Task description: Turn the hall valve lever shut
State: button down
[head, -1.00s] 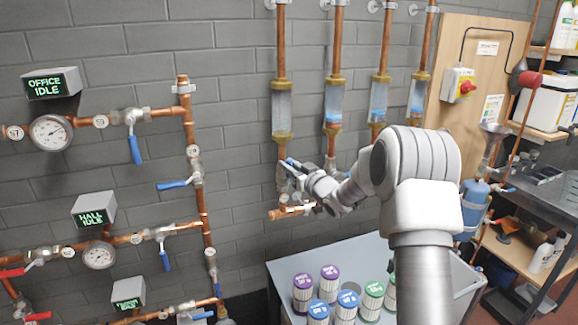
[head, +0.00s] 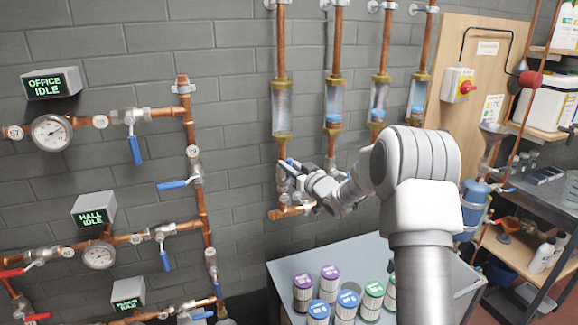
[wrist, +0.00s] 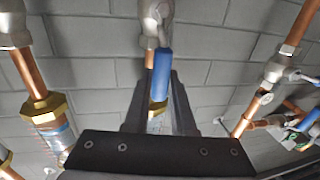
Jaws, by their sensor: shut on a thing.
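My gripper (head: 287,172) is at a valve under the leftmost sight glass (head: 282,108) in the head view. In the wrist view, a blue lever (wrist: 161,75) lies between the two dark fingers of my gripper (wrist: 157,82), which is shut on it. The lever's metal valve body (wrist: 156,16) is just beyond the fingers. No label reads on this valve. The green display reading HALL IDLE (head: 93,212) is on the left wall, with a gauge (head: 99,256) and a pipe with a blue lever (head: 165,261), hanging down, below it.
An OFFICE IDLE display (head: 50,84) and more copper pipes with blue and red levers fill the left wall. Several sight glasses stand in a row on the wall. Below my arm, a grey table (head: 283,272) holds several capped canisters. Shelves and a bench are at the right.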

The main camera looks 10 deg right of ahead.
jog(key=shift+d, duration=0.1)
dwell(0.3)
jog(key=d+f+m+t+h+b, duration=0.1)
jog(key=d+f+m+b, duration=0.2)
jog(key=m, duration=0.7)
jog(key=w+d+f+m+t+h+b, duration=0.1)
jog(key=d+f+m+b, duration=0.3)
jog(key=m, duration=0.6)
jog(key=shift+w+f+t+h+b, duration=0.25)
jog(key=shift+t+h+b, duration=0.3)
jog(key=shift+b, duration=0.3)
jog(key=c, duration=0.8)
grip_release()
jog(key=shift+o, duration=0.2)
jog(key=shift+s, duration=0.1)
jog(key=v, duration=1.7)
